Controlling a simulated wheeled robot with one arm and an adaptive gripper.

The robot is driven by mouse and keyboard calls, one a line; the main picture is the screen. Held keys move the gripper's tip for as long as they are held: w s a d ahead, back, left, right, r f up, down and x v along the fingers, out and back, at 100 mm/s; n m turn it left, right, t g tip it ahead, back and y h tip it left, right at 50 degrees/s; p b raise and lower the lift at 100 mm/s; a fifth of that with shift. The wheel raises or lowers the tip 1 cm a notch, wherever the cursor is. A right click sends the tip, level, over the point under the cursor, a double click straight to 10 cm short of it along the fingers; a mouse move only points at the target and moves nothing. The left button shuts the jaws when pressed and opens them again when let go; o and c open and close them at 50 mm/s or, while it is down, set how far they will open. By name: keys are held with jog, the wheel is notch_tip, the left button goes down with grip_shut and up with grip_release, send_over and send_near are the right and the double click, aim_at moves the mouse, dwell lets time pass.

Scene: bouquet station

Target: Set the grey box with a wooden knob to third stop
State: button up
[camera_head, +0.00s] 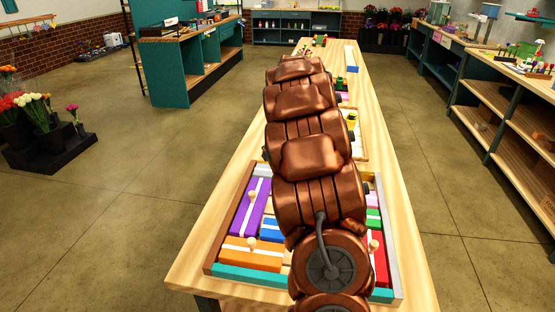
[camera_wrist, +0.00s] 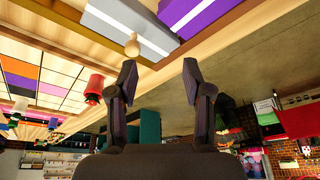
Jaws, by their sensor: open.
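In the wrist view a grey box (camera_wrist: 122,27) with a pale stripe lies in a wooden frame at the top. A round wooden knob (camera_wrist: 132,45) stands out from its edge. My gripper (camera_wrist: 159,72) is open and empty, its two dark fingers apart. The knob is just beyond the left fingertip, off the middle of the gap; I see no contact. Stop marks cannot be made out.
A purple box (camera_head: 252,208), an orange box (camera_head: 240,258) and a red box (camera_head: 380,265) share the tray, with knobs. The purple box also shows beside the grey one in the wrist view (camera_wrist: 205,14). A red object (camera_wrist: 94,88) stands left of my fingers.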

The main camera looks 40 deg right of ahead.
jog(key=shift+t, duration=0.3)
jog(key=shift+w+d+f+p, duration=0.55)
jog(key=shift+d+f, duration=0.3)
jog(key=shift+f, duration=0.45)
jog(key=shift+w+d+f+p, duration=0.45)
jog(key=shift+w+d+f, duration=0.3)
jog(key=shift+f, duration=0.6)
jog(key=shift+w+d+f+p, duration=0.5)
jog(key=shift+d+f, duration=0.45)
jog(key=shift+f, duration=0.35)
grip_shut()
